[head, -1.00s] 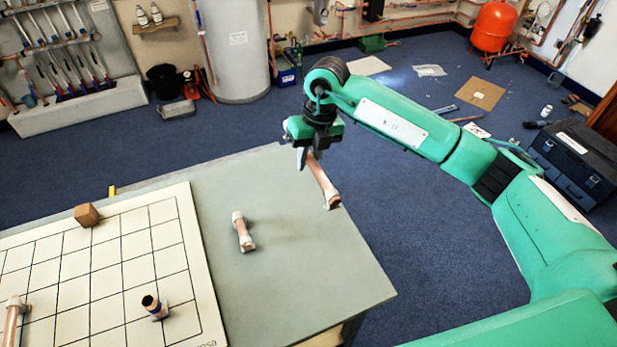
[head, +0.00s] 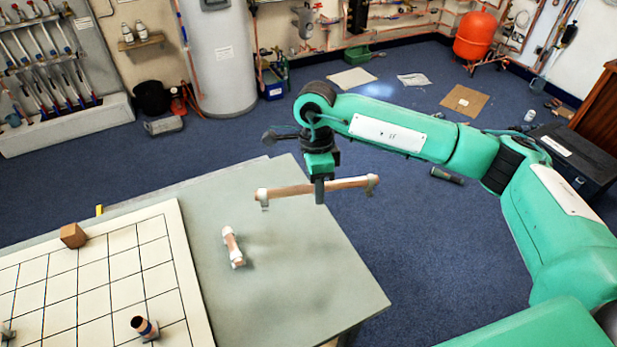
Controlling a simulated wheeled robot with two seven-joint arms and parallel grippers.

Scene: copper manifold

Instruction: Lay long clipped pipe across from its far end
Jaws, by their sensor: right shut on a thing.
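A long copper pipe (head: 345,184) with a clip at each end is held level in the air above the far right part of the bench. My right gripper (head: 319,190) is shut on it near its middle, from above. The pipe lies roughly left to right in the picture, its left clip (head: 262,197) over the bench and its right clip (head: 373,181) out past the bench edge. A white board with a black grid (head: 185,270) lies on the left of the bench. My left gripper is not in view.
A short clipped copper pipe (head: 233,248) lies on the grey bench (head: 290,285) right of the board. A brown block (head: 73,235) and an upright short copper piece with a dark band (head: 144,327) stand on the board. The bench's right part is otherwise clear.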

